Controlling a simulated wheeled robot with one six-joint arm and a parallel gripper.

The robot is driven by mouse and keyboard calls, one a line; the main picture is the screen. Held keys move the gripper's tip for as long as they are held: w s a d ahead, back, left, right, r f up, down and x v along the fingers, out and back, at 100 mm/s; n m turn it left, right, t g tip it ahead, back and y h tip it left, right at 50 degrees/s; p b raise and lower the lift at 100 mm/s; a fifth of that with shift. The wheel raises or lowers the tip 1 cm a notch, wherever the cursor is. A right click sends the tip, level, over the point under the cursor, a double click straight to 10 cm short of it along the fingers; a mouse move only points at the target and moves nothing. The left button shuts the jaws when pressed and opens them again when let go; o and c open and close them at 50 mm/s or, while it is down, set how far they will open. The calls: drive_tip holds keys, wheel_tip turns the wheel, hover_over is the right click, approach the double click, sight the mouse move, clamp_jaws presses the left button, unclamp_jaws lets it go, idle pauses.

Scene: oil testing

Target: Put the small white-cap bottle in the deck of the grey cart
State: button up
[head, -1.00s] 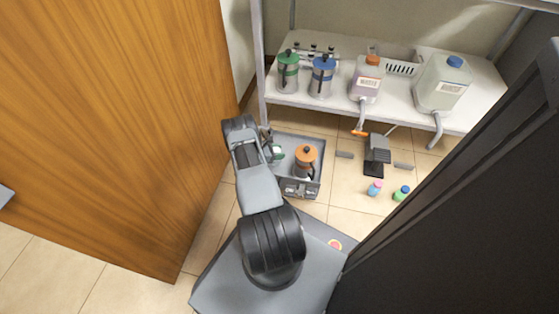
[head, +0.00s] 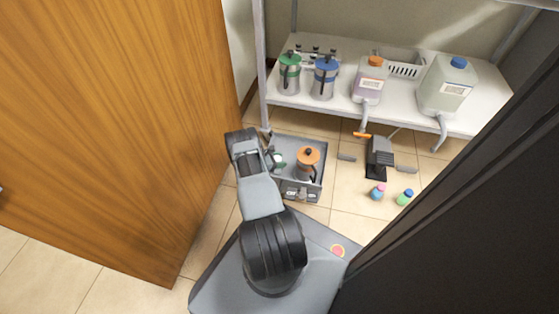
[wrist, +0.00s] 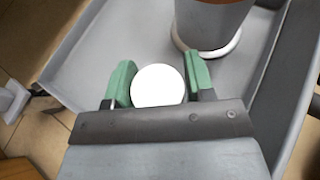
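The small white-cap bottle shows in the wrist view as a round white cap (wrist: 158,86) between my green fingertips; its body is hidden below the cap. My gripper (wrist: 160,84) is closed around it, a finger against each side. In the head view my gripper (head: 276,160) is inside the left part of the grey cart's deck (head: 286,143), mostly hidden by my arm. The deck's grey floor (wrist: 110,50) lies under the fingers in the wrist view. I cannot tell whether the bottle touches it.
An orange-lidded pot (head: 308,161) stands in the deck, right of my gripper; its base (wrist: 213,25) is close in the wrist view. A wooden door (head: 110,130) is left and a dark cabinet (head: 470,220) right. The shelf (head: 400,110) behind holds pots and jugs.

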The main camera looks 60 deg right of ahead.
drive_tip(key=o, duration=0.3)
drive_tip(key=shift+r, duration=0.25)
drive_tip(key=p+v, duration=0.3)
drive_tip(key=v, duration=0.9)
